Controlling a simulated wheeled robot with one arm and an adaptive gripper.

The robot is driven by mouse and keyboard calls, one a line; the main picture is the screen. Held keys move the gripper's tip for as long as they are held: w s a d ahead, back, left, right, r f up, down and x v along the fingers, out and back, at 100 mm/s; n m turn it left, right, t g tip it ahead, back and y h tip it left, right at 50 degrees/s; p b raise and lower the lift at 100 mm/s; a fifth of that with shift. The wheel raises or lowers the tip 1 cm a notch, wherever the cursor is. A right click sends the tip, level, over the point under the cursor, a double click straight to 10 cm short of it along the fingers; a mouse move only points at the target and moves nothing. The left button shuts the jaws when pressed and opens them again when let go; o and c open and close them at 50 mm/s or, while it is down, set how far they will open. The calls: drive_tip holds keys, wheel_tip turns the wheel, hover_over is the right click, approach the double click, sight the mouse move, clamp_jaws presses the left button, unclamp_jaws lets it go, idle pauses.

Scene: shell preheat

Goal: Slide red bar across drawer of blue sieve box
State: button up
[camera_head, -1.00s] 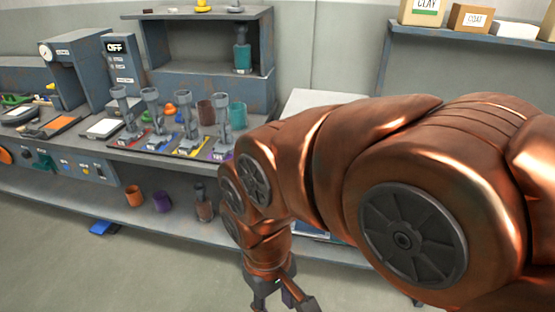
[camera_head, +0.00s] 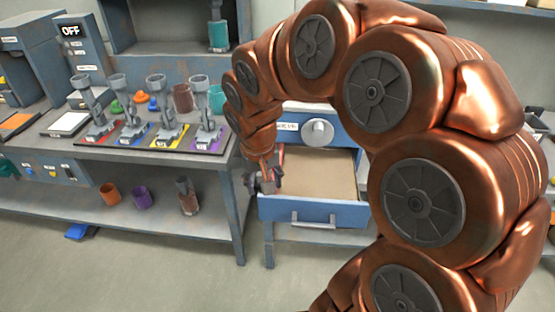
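The blue sieve box (camera_head: 345,136) has a labelled front and a round grey knob (camera_head: 317,132). Its blue drawer (camera_head: 344,214) stands pulled out, with a flat tan surface (camera_head: 322,172) inside and a handle on its front. My gripper (camera_head: 264,184) points down at the drawer's left front corner. It is small and dark here, so its finger opening and any contact with the drawer are unclear. A thin red piece (camera_head: 281,153) shows just right of my wrist at the drawer's left side; it may be the red bar, mostly hidden by my gripper. My arm covers the box's right side.
Several grey stands (camera_head: 158,100) on coloured mats line the bench to the left. Orange (camera_head: 109,194) and purple (camera_head: 140,197) cups sit on the lower shelf. A blue object (camera_head: 80,231) lies on the floor. The floor before the drawer is clear.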

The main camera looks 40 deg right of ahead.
drive_tip(key=w+d+f+m, duration=0.1)
drive_tip(key=w+d, duration=0.3)
drive_tip(key=w+d+f+m+t+b, duration=0.1)
drive_tip(key=w+d, duration=0.3)
drive_tip(key=w, duration=0.1)
drive_tip(key=w+d+f+m+t+h+b, duration=0.1)
drive_tip(key=w+d+f+m, duration=0.1)
drive_tip(key=w+d, duration=0.3)
drive_tip(key=shift+w+d+f, duration=0.3)
drive_tip(key=shift+f, duration=0.15)
drive_tip(key=shift+p+x, duration=0.75)
drive_tip(key=shift+x, duration=2.7)
clamp_jaws()
